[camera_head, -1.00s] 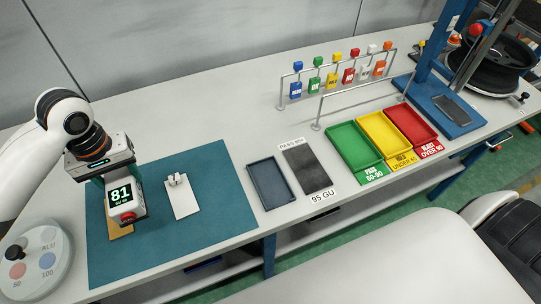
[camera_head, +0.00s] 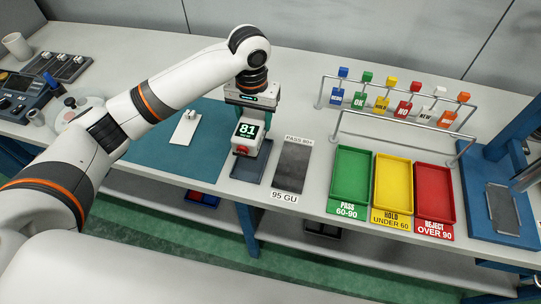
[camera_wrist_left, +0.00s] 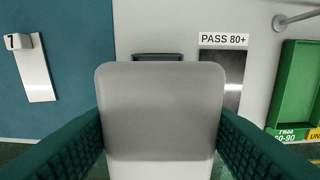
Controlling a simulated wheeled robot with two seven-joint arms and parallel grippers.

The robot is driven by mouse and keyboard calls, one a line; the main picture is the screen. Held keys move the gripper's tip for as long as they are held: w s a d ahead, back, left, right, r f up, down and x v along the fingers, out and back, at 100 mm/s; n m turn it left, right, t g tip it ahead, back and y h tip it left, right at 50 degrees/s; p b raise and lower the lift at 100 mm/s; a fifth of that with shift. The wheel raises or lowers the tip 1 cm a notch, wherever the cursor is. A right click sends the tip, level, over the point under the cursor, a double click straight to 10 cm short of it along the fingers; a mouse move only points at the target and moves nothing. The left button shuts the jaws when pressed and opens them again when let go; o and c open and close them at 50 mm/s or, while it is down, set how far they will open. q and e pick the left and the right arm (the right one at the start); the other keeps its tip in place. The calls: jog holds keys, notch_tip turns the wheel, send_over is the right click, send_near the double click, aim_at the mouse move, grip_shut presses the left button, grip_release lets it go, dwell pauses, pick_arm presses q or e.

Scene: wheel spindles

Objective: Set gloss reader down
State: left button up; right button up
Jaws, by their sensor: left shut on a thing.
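The gloss reader (camera_head: 247,136) is a pale box with a dark screen reading 81 and a red button. My left gripper (camera_head: 251,117) is shut on it from above. It is over the far part of the dark blue shallow tray (camera_head: 248,168); I cannot tell whether it touches the tray. In the left wrist view the reader's grey body (camera_wrist_left: 160,110) stands between the green finger pads. Only the far edge of the tray (camera_wrist_left: 157,57) shows behind it. My right gripper is not in view.
A dark grey reference plate (camera_head: 292,166) labelled 95 GU lies just right of the tray. Green (camera_head: 351,175), yellow (camera_head: 393,184) and red (camera_head: 434,192) bins stand farther right. A white panel (camera_head: 185,129) lies on the teal mat (camera_head: 150,155) to the left. Tag rails stand behind.

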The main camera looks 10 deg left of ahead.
aim_at(252, 115)
pick_arm(q)
jog(key=f, duration=0.2)
jog(key=a+f, duration=0.1)
jog(key=f, duration=0.1)
jog(key=shift+p, duration=0.3)
jog(key=f, duration=0.4)
jog(key=shift+d+f+p, duration=0.15)
jog(key=shift+d+p, duration=0.1)
jog(key=shift+p, duration=0.15)
jog(key=shift+f, duration=0.3)
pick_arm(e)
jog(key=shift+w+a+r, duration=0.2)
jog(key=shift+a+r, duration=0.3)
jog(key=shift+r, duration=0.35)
pick_arm(q)
jog(key=shift+f, duration=0.1)
jog(key=o, duration=1.5)
jog(key=shift+c, duration=0.2)
notch_tip(252, 115, up, 12)
jog(key=shift+r+b, duration=0.15)
jog(key=shift+b, duration=1)
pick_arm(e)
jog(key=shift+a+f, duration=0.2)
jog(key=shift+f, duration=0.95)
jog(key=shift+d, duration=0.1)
